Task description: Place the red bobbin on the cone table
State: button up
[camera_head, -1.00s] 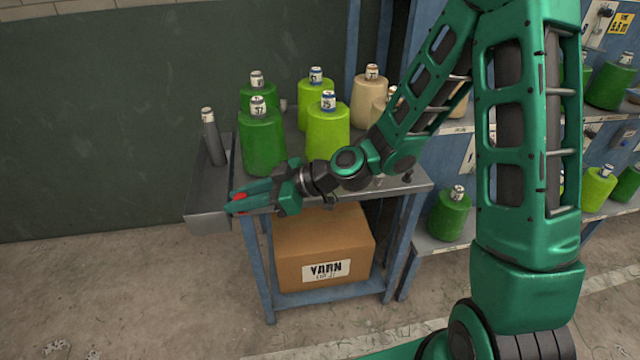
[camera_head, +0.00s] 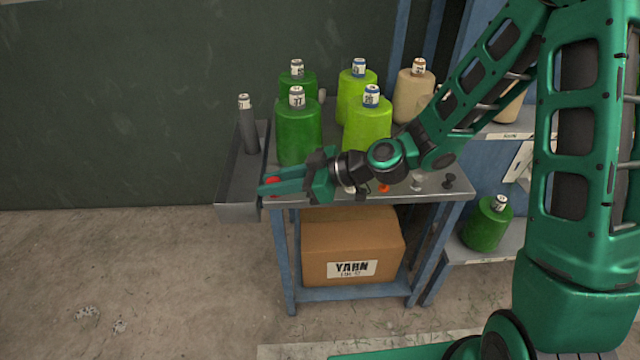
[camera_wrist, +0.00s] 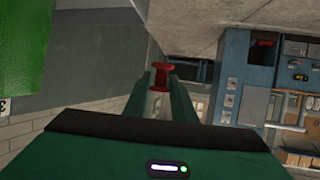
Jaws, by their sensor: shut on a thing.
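My gripper (camera_head: 268,187) is shut on the red bobbin (camera_head: 272,181), which shows as a small red patch between the fingers. In the wrist view the red bobbin (camera_wrist: 161,75) is a spool with flanged ends, held at the fingertips. The cone table (camera_head: 330,200) is a grey metal top on blue legs, carrying green, lime and beige yarn cones. My gripper is at its front left corner, beside the side trough. I cannot tell whether the bobbin touches any surface.
A grey trough (camera_head: 240,210) on the table's left side holds a dark grey tube (camera_head: 249,125). Small bobbins, including an orange one (camera_head: 384,188), stand along the table's front edge. A cardboard yarn box (camera_head: 350,248) sits on the lower shelf.

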jog(key=w+f, duration=0.2)
jog(key=w, duration=0.1)
jog(key=w+f, duration=0.2)
jog(key=w, duration=0.2)
jog(key=w+f, duration=0.2)
jog(key=w, duration=0.2)
jog(key=shift+w+d+f, duration=0.1)
jog(key=shift+d+f, duration=0.2)
jog(key=shift+f, duration=2.1)
jog(key=shift+f, duration=0.1)
jog(key=o, duration=1)
jog(key=v, duration=1.2)
jog(key=shift+d, duration=0.1)
